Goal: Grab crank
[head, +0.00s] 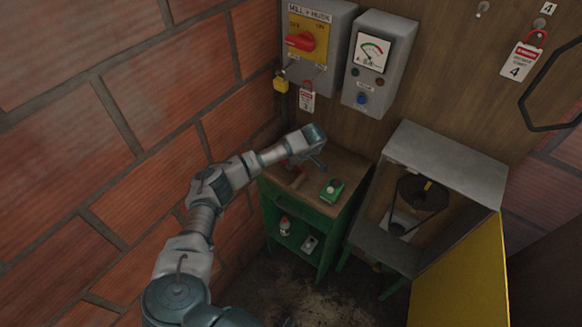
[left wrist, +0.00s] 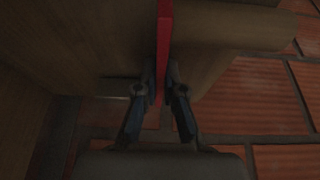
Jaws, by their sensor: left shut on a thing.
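My left arm reaches over the wooden top of the green cabinet, and its gripper (head: 316,164) is low over that top. In the left wrist view the two fingers (left wrist: 160,82) are closed on a thin red bar (left wrist: 164,35), which appears to be the crank. The bar runs upward from between the fingertips. In the head view a red and brown piece (head: 296,175) shows beside the gripper; I cannot tell whether it is the same thing. My right gripper is not in view.
The green cabinet (head: 307,236) stands by the brick wall (head: 105,115). A grey machine housing (head: 447,151) with a belt and an open yellow door (head: 462,275) stands right. Switch boxes (head: 318,47) hang above.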

